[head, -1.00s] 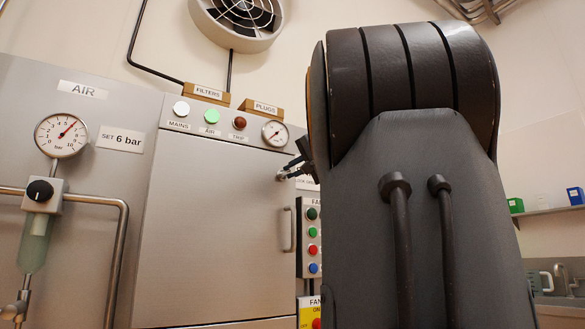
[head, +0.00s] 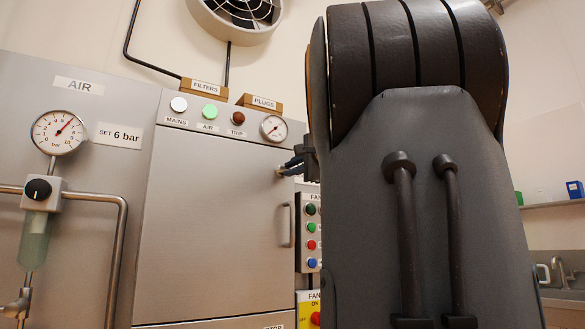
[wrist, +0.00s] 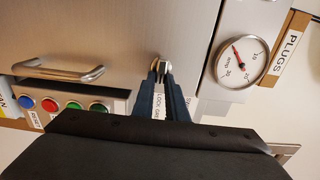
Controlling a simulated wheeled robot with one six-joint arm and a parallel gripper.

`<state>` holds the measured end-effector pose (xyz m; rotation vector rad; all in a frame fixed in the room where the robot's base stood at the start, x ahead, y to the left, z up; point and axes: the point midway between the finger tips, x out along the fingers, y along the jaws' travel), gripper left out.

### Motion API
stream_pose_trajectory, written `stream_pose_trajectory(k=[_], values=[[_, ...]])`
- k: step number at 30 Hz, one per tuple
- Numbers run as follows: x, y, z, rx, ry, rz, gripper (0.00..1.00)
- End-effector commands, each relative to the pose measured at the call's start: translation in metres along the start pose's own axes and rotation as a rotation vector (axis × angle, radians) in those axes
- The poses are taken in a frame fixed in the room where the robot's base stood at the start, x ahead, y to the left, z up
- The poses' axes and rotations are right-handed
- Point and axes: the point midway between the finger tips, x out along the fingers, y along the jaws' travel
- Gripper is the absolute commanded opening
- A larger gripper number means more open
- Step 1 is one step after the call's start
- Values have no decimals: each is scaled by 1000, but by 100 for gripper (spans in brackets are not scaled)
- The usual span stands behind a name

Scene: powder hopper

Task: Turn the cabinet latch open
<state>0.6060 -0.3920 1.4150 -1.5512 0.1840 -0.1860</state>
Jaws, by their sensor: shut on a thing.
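The cabinet latch is a small metal piece at the right edge of the grey cabinet door. It shows in the head view (head: 279,171) and at the top centre of the wrist view (wrist: 161,64). My gripper (wrist: 161,75) is shut on the latch, with one dark finger on each side of it. In the head view my gripper (head: 291,165) reaches the latch from the right, partly hidden behind my arm. The cabinet door (head: 215,230) looks closed. The fingers cover part of the latch, so its exact angle is hard to tell.
A bar handle (head: 285,226) stands out below the latch. A button panel (head: 311,235) with coloured buttons is close to its right. A dial gauge (head: 273,128) and indicator lamps sit above the door. A label partly shows between my fingers in the wrist view.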

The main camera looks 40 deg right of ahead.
Motion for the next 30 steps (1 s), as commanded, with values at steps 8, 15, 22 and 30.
stream_pose_trajectory(k=[8,15,22,30], values=[[0,1,0,5,-1,1,0],[0,1,0,5,0,1,31],[0,0,0,4,0,0,31],[-26,0,0,2,3,-2,31]])
